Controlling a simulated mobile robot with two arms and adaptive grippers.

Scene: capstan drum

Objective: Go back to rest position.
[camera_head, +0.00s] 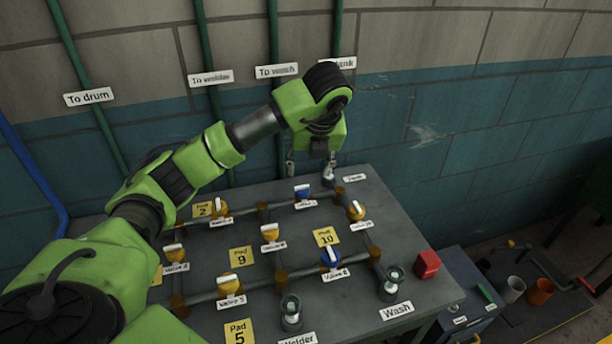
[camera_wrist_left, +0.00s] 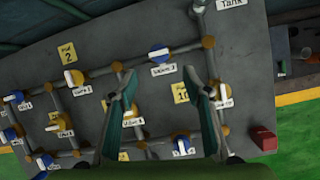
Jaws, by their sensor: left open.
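My left arm reaches in from the left in the head view. Its gripper (camera_head: 311,168) hangs above the back part of the grey valve table (camera_head: 365,185), near the Tank label. In the left wrist view the two fingers (camera_wrist_left: 160,100) are spread apart with nothing between them, above the pipes and valves. Blue and yellow valves with white handles sit on the pipe grid, among them a blue valve (camera_head: 331,256) near the Pad 10 label (camera_head: 326,237) and a yellow valve (camera_head: 357,210) at the right. My right gripper is not in view.
A red block (camera_head: 427,264) stands at the table's right edge. Glass-topped fittings stand near the Wash label (camera_head: 396,311) and at the front. A tiled wall with green pipes rises behind. A lower cart (camera_head: 465,290) and a bench with cups (camera_head: 540,291) stand to the right.

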